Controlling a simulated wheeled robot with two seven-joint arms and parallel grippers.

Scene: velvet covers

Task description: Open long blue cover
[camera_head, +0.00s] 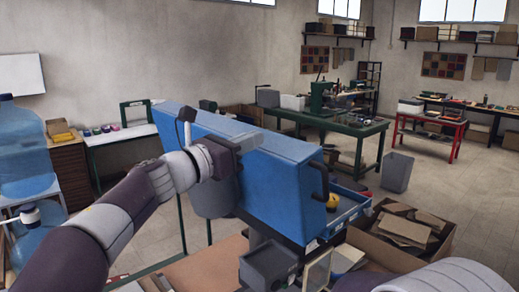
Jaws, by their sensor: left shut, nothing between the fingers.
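The long blue cover (285,190) stands in the middle of the view as a thick, long slab running from the back left to the front right. It has black handle-like parts at its right end. My left arm comes in from the left and crosses in front of the cover. My left gripper (249,143) is shut and empty at the cover's upper part, overlapping its top edge; I cannot tell whether it touches. The arm hides part of the cover's near face. My right arm (445,277) shows only partly at the bottom right; its gripper is not in view.
A blue tray (343,219) with small items sits beside the cover's right end. A cardboard box (420,222) of brown sheets stands at the right. A dark grey block (268,264) is in front of the cover. Open floor lies further right around a grey bin (397,172).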

